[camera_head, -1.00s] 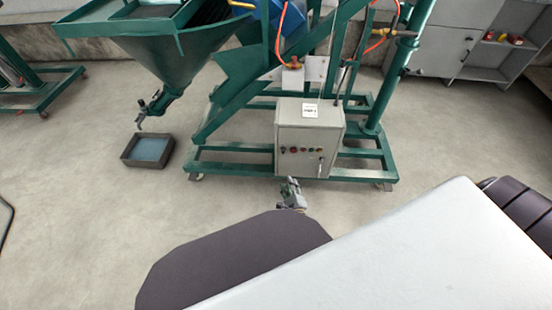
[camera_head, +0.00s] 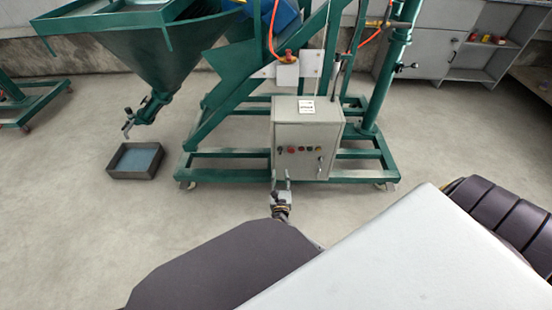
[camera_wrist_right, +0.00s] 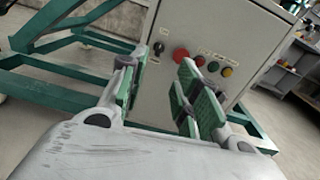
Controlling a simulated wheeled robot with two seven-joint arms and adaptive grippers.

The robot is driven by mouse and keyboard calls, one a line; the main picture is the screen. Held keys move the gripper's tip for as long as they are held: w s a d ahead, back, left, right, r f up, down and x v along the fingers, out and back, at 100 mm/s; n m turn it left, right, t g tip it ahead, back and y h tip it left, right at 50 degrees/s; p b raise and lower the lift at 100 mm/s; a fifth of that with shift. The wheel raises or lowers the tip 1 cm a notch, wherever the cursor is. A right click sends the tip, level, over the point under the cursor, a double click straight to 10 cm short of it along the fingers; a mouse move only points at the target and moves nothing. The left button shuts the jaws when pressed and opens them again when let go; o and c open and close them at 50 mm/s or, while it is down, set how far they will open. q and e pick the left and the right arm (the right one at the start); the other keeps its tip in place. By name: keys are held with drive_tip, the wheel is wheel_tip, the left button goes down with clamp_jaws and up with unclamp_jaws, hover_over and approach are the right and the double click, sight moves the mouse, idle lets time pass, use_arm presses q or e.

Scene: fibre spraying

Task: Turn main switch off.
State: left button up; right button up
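The grey control box (camera_head: 305,145) stands on the green frame, with a row of controls on its front. In the right wrist view, a black rotary switch (camera_wrist_right: 158,48) is at the left end of the row, beside a large red button (camera_wrist_right: 181,55). Which control is the main switch is not readable. My right gripper (camera_head: 281,183) is below and in front of the box's lower left part. In the wrist view, its two green-padded fingers (camera_wrist_right: 158,75) are apart and empty, with the black switch beyond the gap, apparently untouched. My left gripper is not in view.
Small red, yellow and green (camera_wrist_right: 227,71) lamps or buttons sit right of the red button. The green base frame (camera_head: 230,172) spreads around the box. A dark tray (camera_head: 135,160) lies on the floor at left. Floor in front is clear.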

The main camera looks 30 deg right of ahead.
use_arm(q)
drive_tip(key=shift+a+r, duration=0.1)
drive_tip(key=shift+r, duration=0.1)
use_arm(e)
drive_tip(key=shift+m, duration=0.4)
drive_tip(key=shift+w, duration=0.1)
drive_tip(key=b, duration=0.3)
approach(280, 151)
drive_tip(key=x, duration=0.7)
drive_tip(key=shift+f, duration=0.15)
drive_tip(key=shift+x, duration=0.75)
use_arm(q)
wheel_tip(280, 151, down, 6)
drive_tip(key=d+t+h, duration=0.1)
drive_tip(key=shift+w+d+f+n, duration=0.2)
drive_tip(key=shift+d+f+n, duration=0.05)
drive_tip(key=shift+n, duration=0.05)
use_arm(e)
drive_tip(key=shift+w+d, duration=0.1)
